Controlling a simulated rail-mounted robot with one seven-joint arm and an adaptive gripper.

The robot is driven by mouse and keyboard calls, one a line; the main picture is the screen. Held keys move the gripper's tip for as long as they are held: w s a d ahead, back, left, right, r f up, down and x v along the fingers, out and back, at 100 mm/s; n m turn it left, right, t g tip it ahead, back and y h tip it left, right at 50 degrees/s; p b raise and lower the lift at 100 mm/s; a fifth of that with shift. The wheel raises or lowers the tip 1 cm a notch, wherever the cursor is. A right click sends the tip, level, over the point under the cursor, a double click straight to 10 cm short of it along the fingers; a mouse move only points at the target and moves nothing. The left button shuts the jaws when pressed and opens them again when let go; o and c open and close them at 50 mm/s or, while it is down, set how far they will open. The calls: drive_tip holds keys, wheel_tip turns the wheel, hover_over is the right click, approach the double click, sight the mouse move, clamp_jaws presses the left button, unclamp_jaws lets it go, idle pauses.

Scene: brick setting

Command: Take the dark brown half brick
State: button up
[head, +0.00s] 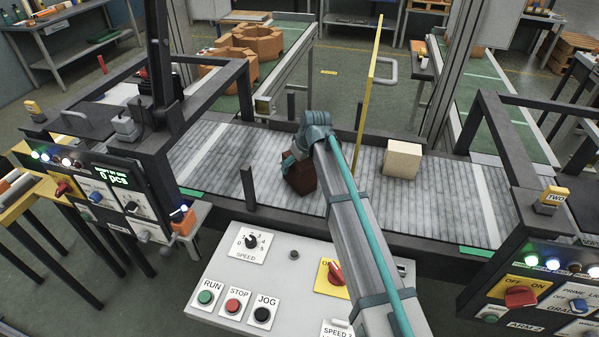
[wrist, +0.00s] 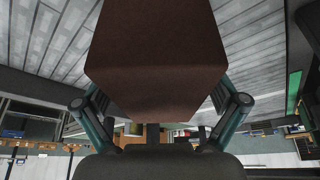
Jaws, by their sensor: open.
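The dark brown half brick (head: 299,176) sits on the grey slatted conveyor, just below and left of the end of my arm in the head view. In the wrist view the brown brick (wrist: 155,62) fills the upper middle, large and close. My gripper (wrist: 158,110) is open, with one teal finger on each side of the brick. In the head view my gripper (head: 292,162) is at the brick, and the arm partly covers it. I cannot tell whether the fingers touch the brick.
A pale tan block (head: 402,160) stands on the conveyor (head: 222,165) to the right of my arm. A thin yellow upright panel (head: 369,75) rises behind. A dark post (head: 248,187) stands at the conveyor's near edge. A control panel (head: 270,275) lies in front.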

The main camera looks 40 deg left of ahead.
drive_tip(key=shift+f, duration=0.1)
idle(0.3)
clamp_jaws()
idle(0.4)
